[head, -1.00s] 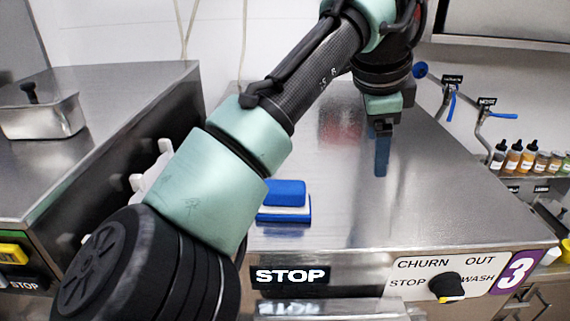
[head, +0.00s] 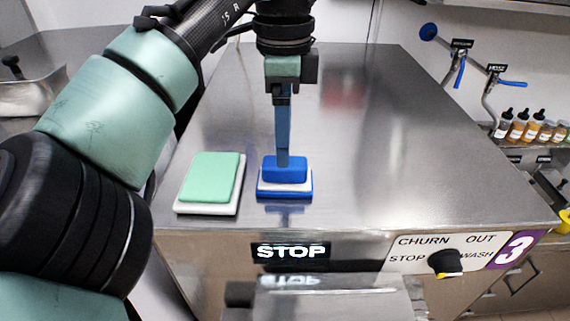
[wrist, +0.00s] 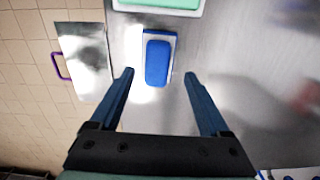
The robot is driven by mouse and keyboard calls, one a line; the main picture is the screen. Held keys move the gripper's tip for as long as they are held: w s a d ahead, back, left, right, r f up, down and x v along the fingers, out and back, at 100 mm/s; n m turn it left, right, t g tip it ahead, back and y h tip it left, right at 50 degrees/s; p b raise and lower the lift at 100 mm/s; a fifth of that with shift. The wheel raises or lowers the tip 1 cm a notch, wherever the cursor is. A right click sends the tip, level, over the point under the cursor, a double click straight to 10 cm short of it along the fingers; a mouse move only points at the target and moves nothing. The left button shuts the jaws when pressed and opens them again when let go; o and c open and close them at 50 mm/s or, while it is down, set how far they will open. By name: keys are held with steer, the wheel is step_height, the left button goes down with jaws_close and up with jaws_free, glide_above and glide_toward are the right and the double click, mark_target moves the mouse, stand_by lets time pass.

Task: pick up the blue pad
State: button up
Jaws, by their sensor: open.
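The blue pad (head: 285,188) lies on the steel top of the freezer, near its front edge. It has a raised blue block over a white layer and a blue base. In the wrist view the pad (wrist: 157,63) lies ahead of the gap between the fingertips. My gripper (head: 283,163) is open and empty, pointing down over the pad; in the head view its fingers overlap the pad's back. In the wrist view the gripper's two blue fingers (wrist: 159,75) are spread wider than the pad. I cannot tell the exact height left between them.
A green pad (head: 211,178) with a white base lies close to the left of the blue pad. The freezer top (head: 400,150) is clear to the right and behind. Sauce bottles (head: 520,128) stand on a shelf at the far right.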

mark_target(285, 174)
steer(key=f+p, duration=0.3)
steer(key=f, duration=0.1)
steer(key=shift+s, duration=0.25)
steer(key=shift+d+f, duration=0.1)
steer(key=shift+f, duration=0.45)
jaws_close()
